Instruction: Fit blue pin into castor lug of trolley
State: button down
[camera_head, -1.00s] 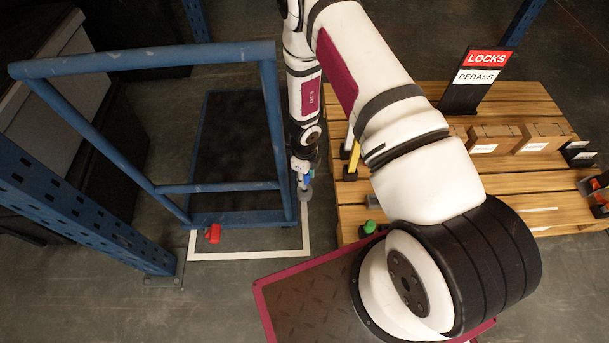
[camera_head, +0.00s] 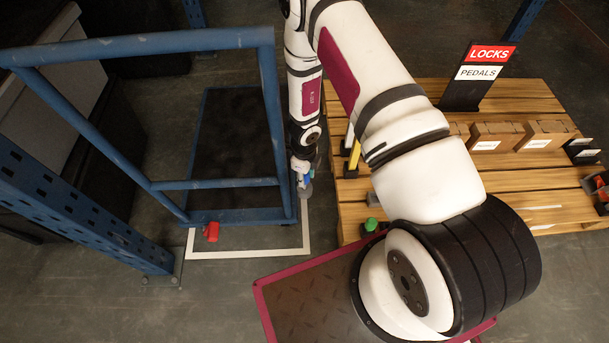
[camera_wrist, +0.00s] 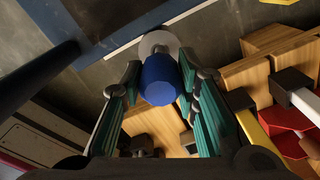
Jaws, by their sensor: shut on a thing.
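The trolley (camera_head: 277,120) has a blue tube frame and a dark deck, and stands left of my arm. My gripper (camera_head: 304,182) hangs beside the trolley's near right corner, partly hidden by its own wrist. In the wrist view the blue pin (camera_wrist: 160,82) sits between the two finger pads, and my gripper (camera_wrist: 160,95) is shut on it. A pale grey round disc (camera_wrist: 158,44) shows just beyond the pin; I cannot tell whether it belongs to the pin. A red part (camera_head: 211,232) sits at the trolley's near left corner. I cannot make out the castor lug.
A wooden pallet (camera_head: 400,97) on the right carries cardboard boxes (camera_head: 486,136), a LOCKS and PEDALS sign (camera_head: 480,77) and a green-topped item (camera_head: 371,225). A blue perforated post (camera_head: 80,215) stands at the left. A white floor outline (camera_head: 250,255) runs around the trolley's near end.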

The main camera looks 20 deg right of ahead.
aim_at(305, 188)
jog(key=shift+f+b, duration=1.8)
jog(key=shift+f, duration=0.45)
jog(key=c, duration=1.2)
grip_release()
jog(key=shift+o, duration=0.2)
